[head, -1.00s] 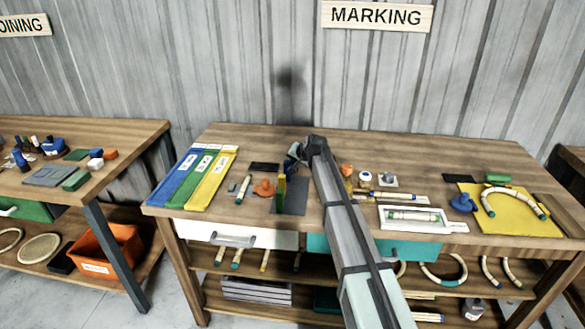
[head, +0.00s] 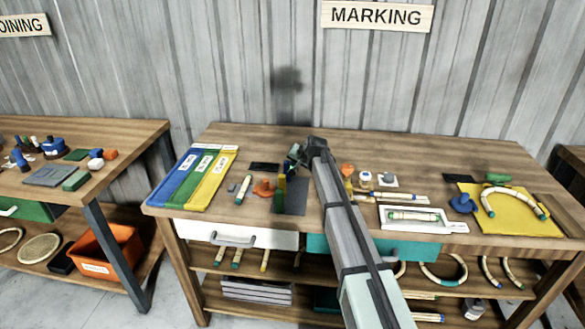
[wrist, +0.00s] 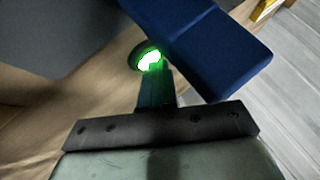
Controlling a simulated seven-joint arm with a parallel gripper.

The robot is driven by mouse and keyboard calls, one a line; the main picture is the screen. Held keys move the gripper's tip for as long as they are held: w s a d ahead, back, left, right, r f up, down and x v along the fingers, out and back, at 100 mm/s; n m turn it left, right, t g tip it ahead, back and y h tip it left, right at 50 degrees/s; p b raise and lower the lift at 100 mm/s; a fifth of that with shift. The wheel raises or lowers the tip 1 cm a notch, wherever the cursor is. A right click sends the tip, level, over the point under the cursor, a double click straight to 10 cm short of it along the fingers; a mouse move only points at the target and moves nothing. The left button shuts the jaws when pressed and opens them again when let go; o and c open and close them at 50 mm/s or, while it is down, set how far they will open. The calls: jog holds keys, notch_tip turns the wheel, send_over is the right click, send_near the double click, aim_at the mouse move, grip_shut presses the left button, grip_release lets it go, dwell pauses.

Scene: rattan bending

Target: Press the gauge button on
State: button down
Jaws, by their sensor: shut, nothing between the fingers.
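My gripper (wrist: 154,72) is shut and empty, and it points down in the wrist view. Its tip is at a round button (wrist: 148,58) with a dark rim and a bright green glow. The tip overlaps the button, and I cannot tell from this view how firmly it touches. A dark blue block (wrist: 215,50), seemingly the gauge's body, lies just right of the button. In the head view my gripper (head: 294,163) is small and partly hidden by my arm, beside a faint green glow.
A dark grey plate (head: 291,198) lies in front of my gripper, with an orange knobbed piece (head: 263,188) to its left. Blue, green and yellow strips (head: 199,178) lie at the left. A white tray (head: 455,226) and a yellow board (head: 525,222) are at the right.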

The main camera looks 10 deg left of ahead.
jog(key=shift+r, duration=0.3)
jog(key=shift+r, duration=3.05)
jog(key=shift+a, duration=0.1)
